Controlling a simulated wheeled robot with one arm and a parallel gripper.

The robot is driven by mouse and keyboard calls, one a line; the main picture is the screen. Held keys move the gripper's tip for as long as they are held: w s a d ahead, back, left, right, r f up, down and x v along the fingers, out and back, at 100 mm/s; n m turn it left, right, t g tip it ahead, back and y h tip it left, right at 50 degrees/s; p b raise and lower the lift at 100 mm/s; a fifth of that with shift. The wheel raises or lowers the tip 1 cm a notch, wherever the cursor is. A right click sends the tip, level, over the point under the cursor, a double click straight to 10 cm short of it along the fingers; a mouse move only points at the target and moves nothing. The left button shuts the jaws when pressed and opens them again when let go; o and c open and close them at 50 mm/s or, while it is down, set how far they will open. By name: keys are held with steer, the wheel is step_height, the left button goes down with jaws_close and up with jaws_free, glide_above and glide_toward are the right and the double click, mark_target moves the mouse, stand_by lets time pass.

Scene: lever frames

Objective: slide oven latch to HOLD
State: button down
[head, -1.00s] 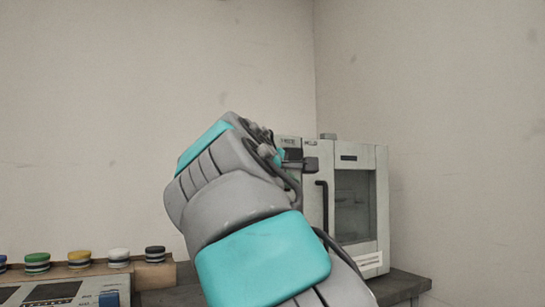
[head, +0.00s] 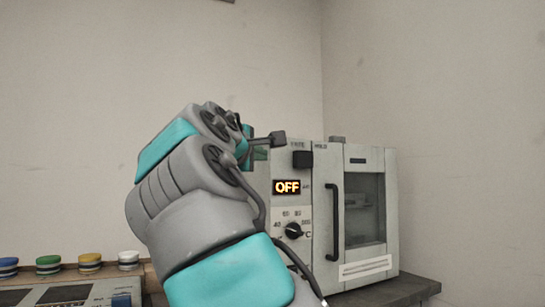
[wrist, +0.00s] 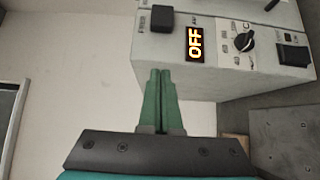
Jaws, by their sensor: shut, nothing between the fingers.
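The oven (head: 317,215) is a pale box with a glass door at the right. Its latch is a black block (head: 302,159) high on the front panel, above the lit OFF display. The latch block also shows at the top of the wrist view (wrist: 162,18). My gripper (wrist: 160,72) has green fingers, pressed together and empty. They are apart from the latch, to its left as the head view shows it. In the head view my arm hides most of the gripper; a bit of green (head: 261,153) shows beside the oven.
The OFF display (head: 287,187) and a black dial (head: 293,230) sit below the latch. A dark door handle (head: 334,222) stands out to the right. Several coloured-lid jars (head: 90,263) stand at lower left on a wooden rack. The wall behind is bare.

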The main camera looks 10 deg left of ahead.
steer(key=p, duration=0.3)
glide_toward(293, 159)
steer(key=w, duration=0.1)
steer(key=w+a, duration=0.2)
steer(key=w, duration=0.1)
steer(key=shift+w+a, duration=0.1)
steer(key=shift+a, duration=0.15)
steer(key=shift+w+d+f, duration=0.1)
steer(key=shift+w+d, duration=0.15)
steer(key=shift+d, duration=0.2)
steer(key=shift+w+d+f, duration=0.1)
steer(key=shift+w+d, duration=0.1)
steer(key=shift+d, duration=0.3)
steer(key=shift+w+d, duration=0.5)
steer(key=shift+d, duration=0.2)
steer(key=shift+r, duration=0.15)
